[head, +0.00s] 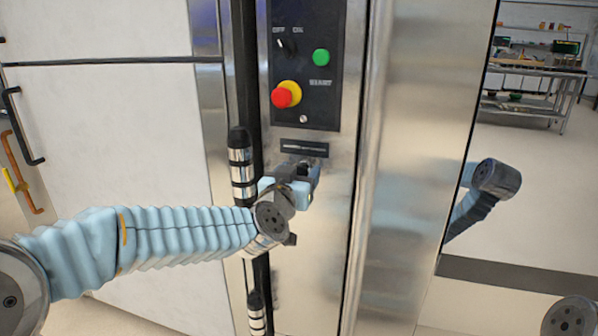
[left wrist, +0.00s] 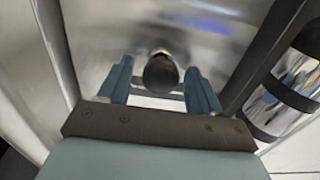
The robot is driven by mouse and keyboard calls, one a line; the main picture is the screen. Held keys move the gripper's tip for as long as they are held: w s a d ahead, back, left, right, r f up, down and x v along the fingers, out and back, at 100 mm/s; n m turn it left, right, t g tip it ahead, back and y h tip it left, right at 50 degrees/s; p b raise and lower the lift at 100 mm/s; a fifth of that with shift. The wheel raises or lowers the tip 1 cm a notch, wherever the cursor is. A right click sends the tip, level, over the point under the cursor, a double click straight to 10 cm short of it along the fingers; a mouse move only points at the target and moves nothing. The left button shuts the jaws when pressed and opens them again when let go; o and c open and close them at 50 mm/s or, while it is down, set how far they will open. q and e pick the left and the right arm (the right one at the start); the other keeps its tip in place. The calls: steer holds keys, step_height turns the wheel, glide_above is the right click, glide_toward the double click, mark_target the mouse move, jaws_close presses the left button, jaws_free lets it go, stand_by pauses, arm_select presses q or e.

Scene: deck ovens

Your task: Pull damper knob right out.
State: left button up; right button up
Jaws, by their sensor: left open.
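The damper knob (left wrist: 160,72) is a dark round knob on a short metal stem, standing out from the brushed-steel oven front. In the left wrist view it sits between the two blue fingers of my left gripper (left wrist: 159,88), with a gap visible on each side. In the head view my left gripper (head: 300,182) is at the steel column just below a small dark label plate (head: 304,149). The fingers are open, and the gripper largely hides the knob there. My right gripper is not in view.
Above is a black control panel (head: 335,105) with a red-and-yellow button (head: 286,94) and a green button (head: 321,57). A dark vertical bar with shiny bands (head: 241,165) stands close left of the gripper. White oven doors (head: 100,130) lie left. A metal table (head: 535,70) stands far right.

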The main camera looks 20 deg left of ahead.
arm_select(q)
steer(key=shift+w, duration=0.3)
jaws_close()
